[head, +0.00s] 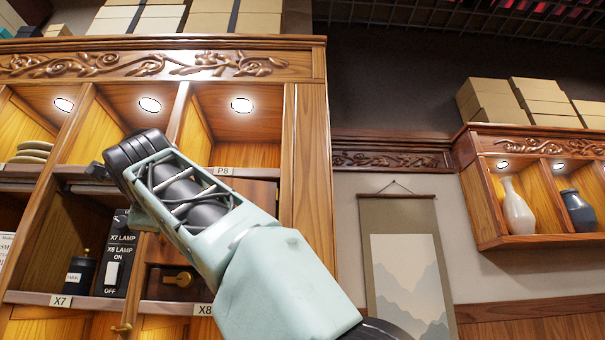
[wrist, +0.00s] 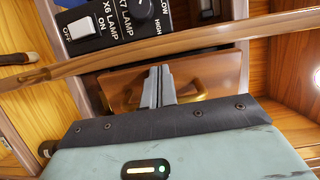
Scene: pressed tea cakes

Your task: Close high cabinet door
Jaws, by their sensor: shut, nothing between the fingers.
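The tall wooden cabinet (head: 305,150) has several lit upper compartments and fills the left of the head view. Dark brown wood (head: 262,190) shows below the P8 label, partly behind my arm; I cannot tell whether it is a door or how far it stands open.
A lamp switch box (head: 115,262) stands in a compartment left of my arm and shows in the wrist view (wrist: 105,25). A wooden rail (wrist: 215,45) crosses in front of my fingers. A hanging scroll (head: 400,225) and wall shelf (head: 490,205) with vases are to the right.

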